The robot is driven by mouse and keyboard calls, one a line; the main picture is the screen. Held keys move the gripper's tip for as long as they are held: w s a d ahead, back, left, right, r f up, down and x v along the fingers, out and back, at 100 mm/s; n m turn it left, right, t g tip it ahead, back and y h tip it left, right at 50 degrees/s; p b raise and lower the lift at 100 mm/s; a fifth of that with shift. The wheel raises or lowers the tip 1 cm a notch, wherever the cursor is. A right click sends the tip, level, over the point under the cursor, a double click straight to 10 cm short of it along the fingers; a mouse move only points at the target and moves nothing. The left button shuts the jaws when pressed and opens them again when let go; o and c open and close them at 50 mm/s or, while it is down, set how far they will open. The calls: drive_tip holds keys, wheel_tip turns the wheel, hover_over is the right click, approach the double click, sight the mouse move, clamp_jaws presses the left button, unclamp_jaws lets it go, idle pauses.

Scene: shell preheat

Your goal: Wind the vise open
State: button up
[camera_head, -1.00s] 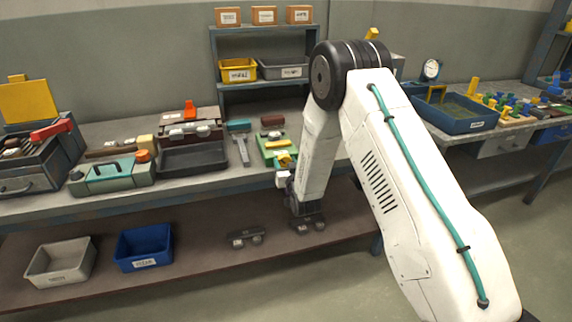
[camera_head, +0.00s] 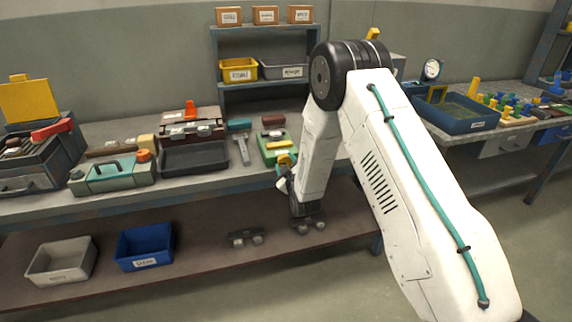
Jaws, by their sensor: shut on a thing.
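The vise (camera_head: 270,154) appears to be the green block with a yellow bar across it, near the front edge of the left workbench. A yellow-orange part (camera_head: 285,160) juts from its front and looks like its handle. My gripper (camera_head: 284,172) is at this front part, just beyond the bench edge, and is shut on it. The fingertips are small and partly hidden by my own wrist and forearm, so the exact hold and the vise's jaw gap cannot be made out.
A hammer (camera_head: 240,141) and an open dark toolbox (camera_head: 193,157) lie left of the vise. A teal case (camera_head: 112,174) is farther left. Grey (camera_head: 60,262) and blue (camera_head: 145,247) bins stand on the lower shelf. A blue tray (camera_head: 456,117) is on the right bench.

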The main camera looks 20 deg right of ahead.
drive_tip(key=shift+n, duration=0.4)
drive_tip(key=o, duration=1)
drive_tip(key=shift+s+d, duration=0.1)
drive_tip(key=shift+a+f, duration=0.1)
drive_tip(key=shift+a, duration=0.1)
